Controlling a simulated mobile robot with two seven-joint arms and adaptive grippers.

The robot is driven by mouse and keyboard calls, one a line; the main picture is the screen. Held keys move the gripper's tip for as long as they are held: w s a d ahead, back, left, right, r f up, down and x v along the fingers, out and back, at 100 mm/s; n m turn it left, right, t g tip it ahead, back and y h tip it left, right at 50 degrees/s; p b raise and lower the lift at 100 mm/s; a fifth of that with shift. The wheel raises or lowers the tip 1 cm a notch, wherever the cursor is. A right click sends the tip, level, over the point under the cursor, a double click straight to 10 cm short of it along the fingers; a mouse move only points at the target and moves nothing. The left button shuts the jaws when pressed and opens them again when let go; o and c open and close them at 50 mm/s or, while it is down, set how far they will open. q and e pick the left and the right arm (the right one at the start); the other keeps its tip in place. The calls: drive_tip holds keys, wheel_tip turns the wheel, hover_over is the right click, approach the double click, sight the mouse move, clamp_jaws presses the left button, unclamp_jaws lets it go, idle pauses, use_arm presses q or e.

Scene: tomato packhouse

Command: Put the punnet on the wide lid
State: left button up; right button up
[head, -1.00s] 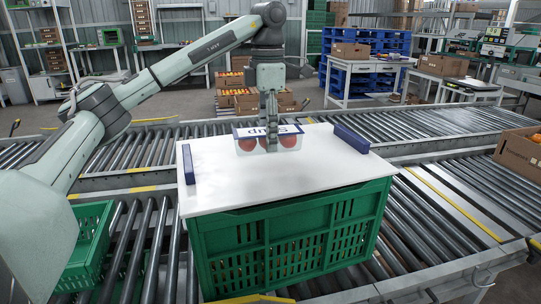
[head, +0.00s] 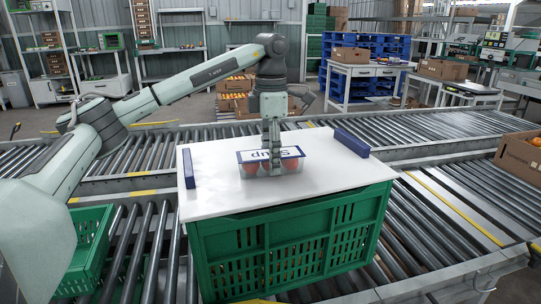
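The punnet (head: 292,156) is a clear tray with red tomatoes and a white, blue-edged label that reads upside down. The wide lid (head: 221,190) is a white board lying on a large green crate (head: 295,250), with a dark blue bar at its left and right ends. My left gripper (head: 273,168) points straight down and is shut on the punnet, over the middle of the lid between the bars. The punnet is level and very low; I cannot tell whether its base touches the lid. My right gripper is out of view.
Two blue bars (head: 189,168) (head: 352,143) stand up from the lid's ends. A smaller green crate (head: 88,250) sits on the rollers at left. A cardboard box (head: 519,155) is at right. The lid is bare around the punnet.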

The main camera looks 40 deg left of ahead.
use_arm(q)
drive_tip(key=shift+o, duration=1.4)
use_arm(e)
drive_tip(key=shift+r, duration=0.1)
use_arm(q)
drive_tip(key=shift+r, duration=0.1)
drive_tip(key=shift+r, duration=0.25)
wheel_tip(320, 180, up, 7)
drive_tip(key=shift+r+p, duration=0.15)
drive_tip(key=shift+p, duration=0.5)
drive_tip(key=shift+r+p, duration=0.85)
drive_tip(key=shift+r, duration=1.3)
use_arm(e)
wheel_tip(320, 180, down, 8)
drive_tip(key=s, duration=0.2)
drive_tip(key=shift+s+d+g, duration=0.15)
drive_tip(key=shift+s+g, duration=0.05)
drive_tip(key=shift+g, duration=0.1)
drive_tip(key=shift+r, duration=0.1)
